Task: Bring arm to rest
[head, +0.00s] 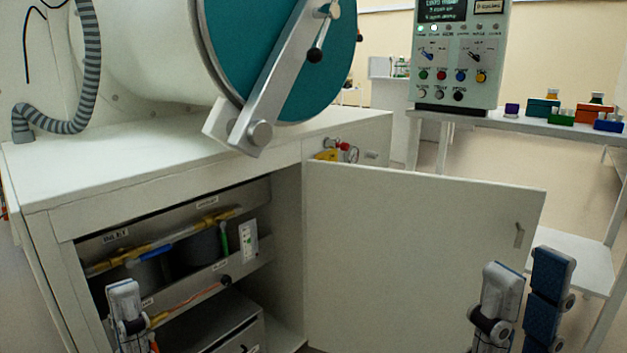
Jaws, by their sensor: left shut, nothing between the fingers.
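My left gripper (124,290) is at the bottom left, in front of the open cabinet (52,240). Its fingers are together with nothing held, and its lower part is cut off by the frame edge. My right gripper (527,264) is at the bottom right, in front of the right edge of the open cabinet door (415,255). Its two fingers stand apart with nothing between them. Most of both arms is out of the picture.
The door is swung out to the right. Inside the cabinet are yellow pipework (150,247), dark cylinders and a grey box (215,325). A large cylinder with a teal hatch (225,40) is above. A control panel (457,60) and side table (520,123) stand behind at right.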

